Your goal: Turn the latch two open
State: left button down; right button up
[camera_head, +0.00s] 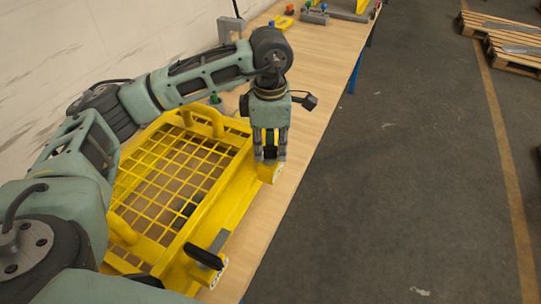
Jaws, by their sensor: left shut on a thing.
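A yellow guard frame with a mesh panel (160,180) lies on the wooden table. A black latch handle (203,256) sits on the near end of its right rail. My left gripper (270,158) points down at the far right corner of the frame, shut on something. The thing between its fingers is mostly hidden; by its place it seems to be the second latch. I cannot tell how far that latch is turned. My right gripper is not in view.
A pale wall stands on the left. Pallets (505,40) lie on the open floor at right.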

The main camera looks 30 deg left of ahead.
aim_at(270, 147)
pick_arm(q)
jog(key=m+b, duration=0.3)
jog(key=m, duration=0.1)
jog(key=shift+r+m, duration=0.1)
jog(key=shift+m, duration=0.4)
jog(key=shift+w+r+b, duration=0.1)
jog(key=shift+b, duration=0.2)
jog(key=c, duration=1.7)
grip_release()
notch_tip(270, 147, up, 12)
jog(key=shift+f, duration=0.1)
